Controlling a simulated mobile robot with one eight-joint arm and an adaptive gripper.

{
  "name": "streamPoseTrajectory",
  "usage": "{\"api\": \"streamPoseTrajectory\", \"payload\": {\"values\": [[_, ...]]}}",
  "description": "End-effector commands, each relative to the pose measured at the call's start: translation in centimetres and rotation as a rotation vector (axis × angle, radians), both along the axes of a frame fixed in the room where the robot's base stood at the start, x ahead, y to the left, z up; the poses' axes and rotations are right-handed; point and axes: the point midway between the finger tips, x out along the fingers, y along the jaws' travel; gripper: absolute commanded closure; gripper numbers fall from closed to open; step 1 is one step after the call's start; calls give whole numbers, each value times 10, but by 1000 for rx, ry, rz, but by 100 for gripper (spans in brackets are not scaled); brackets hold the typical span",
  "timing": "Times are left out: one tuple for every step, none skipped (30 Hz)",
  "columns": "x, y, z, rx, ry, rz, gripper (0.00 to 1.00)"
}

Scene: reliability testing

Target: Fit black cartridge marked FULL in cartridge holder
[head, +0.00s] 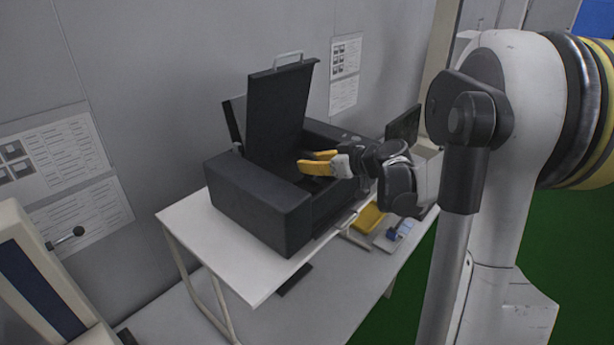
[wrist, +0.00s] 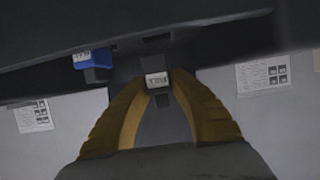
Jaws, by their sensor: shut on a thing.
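A black printer (head: 255,205) stands on a white table with its lid (head: 278,115) raised. My gripper (head: 305,161), with yellow fingers, reaches into the printer's opening from the right. In the wrist view my gripper (wrist: 160,77) is shut on a black cartridge (wrist: 158,98) with a small white label, between the fingertips. The label's wording is too small to read. The cartridge's far end is close to the dark printer body, and I cannot tell whether it touches the holder. A blue cartridge (wrist: 91,59) with a white label sits left of it. The holder is hidden in the head view.
The raised lid stands just left of my gripper. A yellow tray (head: 369,217) and a small blue object (head: 393,234) lie on a lower surface to the right. A dark panel (head: 403,127) stands behind the arm. The white table (head: 243,281) is bare in front.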

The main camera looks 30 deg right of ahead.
Motion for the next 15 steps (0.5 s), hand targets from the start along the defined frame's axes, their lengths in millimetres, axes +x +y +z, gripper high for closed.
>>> {"api": "streamPoseTrajectory", "payload": {"values": [[1, 4, -2, -1, 0, 0, 100], [1, 6, -3, -1, 0, -1, 100], [1, 7, -5, -1, 0, -1, 100], [1, 7, -8, -1, 0, -1, 100], [1, 7, -12, 0, 0, -1, 100], [2, 7, -18, 0, 0, -1, 100], [1, 7, -23, 0, 0, -1, 100], [1, 7, -28, 0, 0, -1, 100], [1, 7, -34, 0, 0, -1, 100], [1, 7, -38, 0, 0, -1, 100], [1, 7, -41, 0, -1, -1, 100], [1, 7, -43, 0, -1, -1, 100], [1, 7, -44, 0, -1, -1, 100], [1, 7, -45, 0, -1, -1, 100], [1, 7, -45, 0, -1, -1, 100]]}}
